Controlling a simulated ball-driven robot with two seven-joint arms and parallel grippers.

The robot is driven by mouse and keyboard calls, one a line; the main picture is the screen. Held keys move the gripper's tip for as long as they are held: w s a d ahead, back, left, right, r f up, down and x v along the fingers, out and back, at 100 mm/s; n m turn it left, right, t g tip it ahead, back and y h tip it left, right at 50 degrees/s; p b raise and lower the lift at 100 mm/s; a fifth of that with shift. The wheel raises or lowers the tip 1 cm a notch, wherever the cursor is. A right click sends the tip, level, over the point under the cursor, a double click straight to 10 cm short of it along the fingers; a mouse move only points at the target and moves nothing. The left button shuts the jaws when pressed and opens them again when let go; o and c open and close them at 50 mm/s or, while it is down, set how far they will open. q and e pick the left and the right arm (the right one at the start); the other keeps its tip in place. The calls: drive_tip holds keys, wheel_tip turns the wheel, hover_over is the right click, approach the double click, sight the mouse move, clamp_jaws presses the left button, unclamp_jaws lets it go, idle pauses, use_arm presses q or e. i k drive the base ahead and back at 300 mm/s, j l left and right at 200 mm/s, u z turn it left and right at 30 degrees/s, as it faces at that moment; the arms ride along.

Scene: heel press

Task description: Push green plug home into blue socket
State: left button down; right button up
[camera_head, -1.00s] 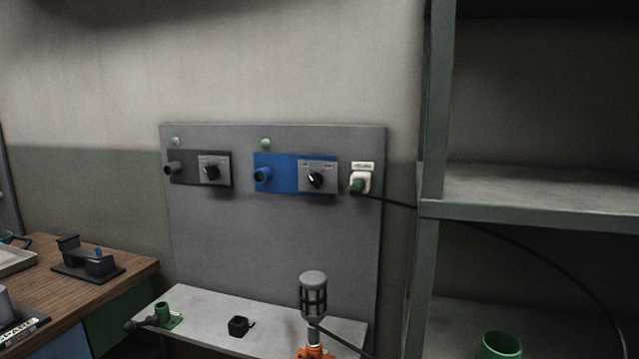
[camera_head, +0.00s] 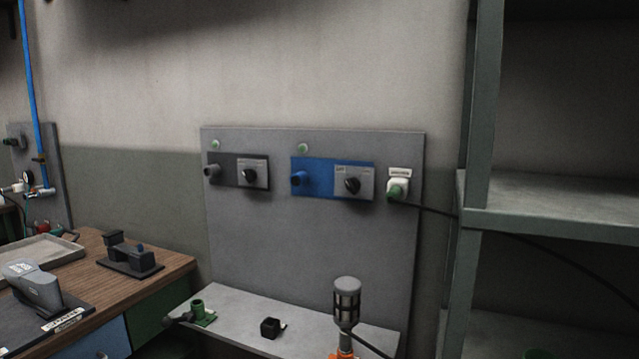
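The blue socket (camera_head: 299,179) sticks out of a blue plate on the grey wall panel. Nothing is in its mouth that I can see. A green plug (camera_head: 397,190) sits in a white holder at the panel's right side, with a black cable running off to the right. Another green piece (camera_head: 201,314) with a dark part beside it sits at the left end of the panel's ledge; I cannot tell exactly what it is. Neither of my grippers is in view.
A dark socket (camera_head: 213,171) and rotary switches are also on the panel. On the ledge (camera_head: 235,305) are a black block (camera_head: 272,327) and a grey caged cylinder (camera_head: 346,302) above something orange. A wooden bench (camera_head: 175,265) is left, metal shelving (camera_head: 550,212) right.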

sight(395, 192)
drive_tip(key=i+j+z, duration=0.15)
drive_tip(key=z, duration=0.25)
drive_tip(key=i+j+z, duration=0.1)
drive_tip(key=z, duration=0.35)
drive_tip(key=i+j+z, duration=0.1)
drive_tip(key=j, duration=0.35)
drive_tip(key=i+j, duration=0.2)
drive_tip(key=j, duration=0.3)
drive_tip(key=i+j+z, duration=0.15)
drive_tip(key=j, duration=0.3)
drive_tip(key=i+j+z, duration=0.1)
drive_tip(key=j, duration=0.4)
drive_tip(key=i+j, duration=0.1)
drive_tip(key=j, duration=0.4)
drive_tip(key=i+z, duration=0.05)
